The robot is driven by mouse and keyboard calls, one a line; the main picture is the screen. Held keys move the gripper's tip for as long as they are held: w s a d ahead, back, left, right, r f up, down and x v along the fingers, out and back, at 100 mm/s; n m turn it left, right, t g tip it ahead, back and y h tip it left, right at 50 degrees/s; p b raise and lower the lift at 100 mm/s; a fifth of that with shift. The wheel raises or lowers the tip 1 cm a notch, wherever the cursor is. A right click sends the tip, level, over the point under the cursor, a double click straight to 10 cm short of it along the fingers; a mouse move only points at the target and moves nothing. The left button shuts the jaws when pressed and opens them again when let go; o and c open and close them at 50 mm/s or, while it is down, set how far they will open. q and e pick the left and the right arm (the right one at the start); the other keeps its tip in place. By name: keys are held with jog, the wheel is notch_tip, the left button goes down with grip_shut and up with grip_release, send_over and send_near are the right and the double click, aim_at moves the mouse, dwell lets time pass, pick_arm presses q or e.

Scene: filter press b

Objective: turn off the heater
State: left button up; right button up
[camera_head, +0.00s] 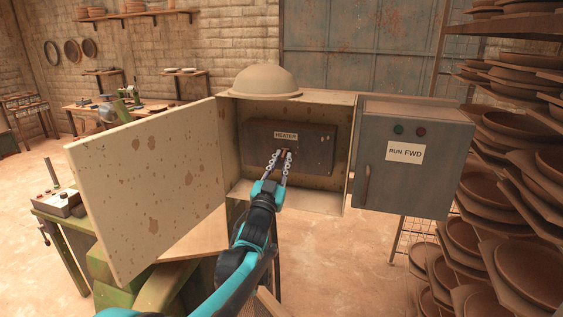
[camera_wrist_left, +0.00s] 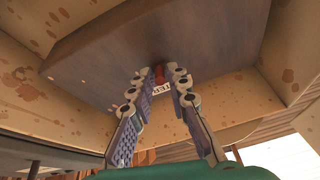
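My left gripper (camera_head: 283,153) reaches into the cabinet in front of the panel, just below the label. Its two fingers (camera_wrist_left: 159,80) are apart, one on each side of the red handle. I cannot tell whether they touch it. My right gripper is not in view.
The beige cabinet door (camera_head: 150,180) stands open to the left. A grey box (camera_head: 405,175) marked RUN FWD, with a handle and two round indicators, is at the right. A domed object (camera_head: 264,81) sits on top. Shelves of plates (camera_head: 500,200) line the right side.

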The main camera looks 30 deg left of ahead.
pick_arm(q)
grip_shut()
jog(key=shift+f, duration=0.1)
jog(key=shift+w+f+t+b, duration=0.15)
jog(key=shift+f+t+b, duration=0.35)
jog(key=shift+b, duration=0.5)
jog(key=shift+r+t, duration=0.1)
jog(key=shift+t, duration=0.2)
jog(key=shift+r, duration=0.15)
jog(key=o, duration=0.6)
grip_release()
